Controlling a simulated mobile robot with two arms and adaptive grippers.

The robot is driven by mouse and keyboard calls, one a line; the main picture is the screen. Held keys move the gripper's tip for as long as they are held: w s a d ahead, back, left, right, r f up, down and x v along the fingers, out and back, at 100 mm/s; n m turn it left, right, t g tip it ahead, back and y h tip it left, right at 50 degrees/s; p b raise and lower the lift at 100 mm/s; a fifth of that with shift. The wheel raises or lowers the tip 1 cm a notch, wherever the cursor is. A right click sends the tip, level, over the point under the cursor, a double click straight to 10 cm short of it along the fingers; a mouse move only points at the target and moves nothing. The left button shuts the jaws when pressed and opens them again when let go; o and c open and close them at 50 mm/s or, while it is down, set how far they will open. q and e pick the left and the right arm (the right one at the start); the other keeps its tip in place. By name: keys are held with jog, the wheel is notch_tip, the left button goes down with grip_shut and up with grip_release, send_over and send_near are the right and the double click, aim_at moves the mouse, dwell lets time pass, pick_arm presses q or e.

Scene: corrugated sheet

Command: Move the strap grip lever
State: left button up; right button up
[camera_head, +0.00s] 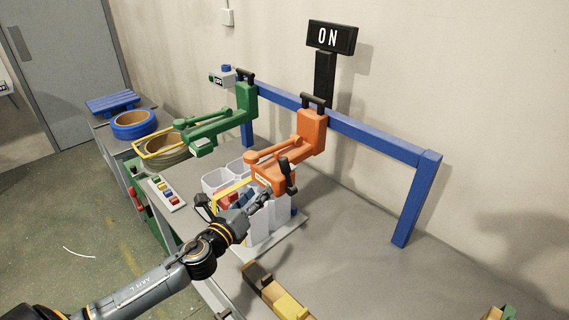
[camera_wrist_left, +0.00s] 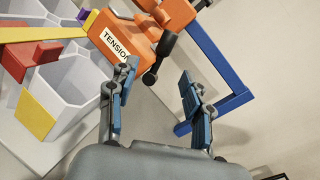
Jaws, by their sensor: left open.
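An orange strap tool (camera_head: 300,145) hangs from the blue rail and carries a white label. In the left wrist view its label (camera_wrist_left: 115,47) reads TENSION. A black lever (camera_head: 288,175) with a rounded end sticks out of its side; the lever also shows in the left wrist view (camera_wrist_left: 159,58). I cannot tell which lever is the strap grip lever. My left gripper (camera_head: 262,197) is below the orange tool. In the left wrist view its two blue-padded fingers (camera_wrist_left: 158,84) are spread with nothing between them, and the black lever is just beyond their tips. My right gripper is not visible.
A green strap tool (camera_head: 225,115) hangs to the left on the blue rail (camera_head: 370,132). White bins (camera_head: 270,222) stand under the orange tool, close to my left arm. The table (camera_head: 365,265) is mostly clear at right.

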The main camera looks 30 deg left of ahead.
aim_at(282, 168)
pick_arm(q)
jog(key=w, duration=0.4)
jog(key=w+m+p, duration=0.1)
jog(key=w, duration=0.4)
jog(key=w+d+m+h+p, duration=0.1)
jog(key=w, duration=0.4)
jog(key=shift+w+r, duration=0.2)
jog(key=shift+r, duration=0.15)
grip_shut()
